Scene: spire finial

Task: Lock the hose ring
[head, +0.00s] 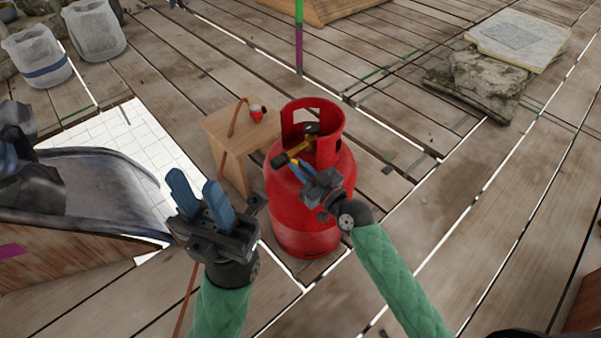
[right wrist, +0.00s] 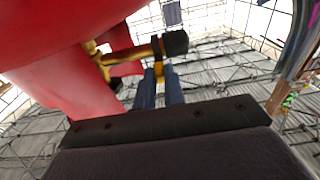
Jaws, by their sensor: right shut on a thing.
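A red gas cylinder (head: 305,215) stands upright on the plank floor, with a brass valve (head: 300,148) inside its collar. The valve's dark end (right wrist: 174,42) also shows in the right wrist view. My right gripper (head: 297,166) is at the valve, its blue fingers shut on a small yellow part (right wrist: 165,70) just below that dark end. Whether this part is the hose ring I cannot tell. An orange-brown hose (head: 234,122) with a red fitting (head: 257,112) lies on a wooden stool. My left gripper (head: 194,183) is open and empty, left of the cylinder.
The wooden stool (head: 222,127) stands just left of the cylinder. A dark curved sheet (head: 95,185) and a white tiled panel (head: 135,140) are at the left. White buckets (head: 38,55) stand at the back left, stone slabs (head: 480,80) at the back right. The planks on the right are mostly clear.

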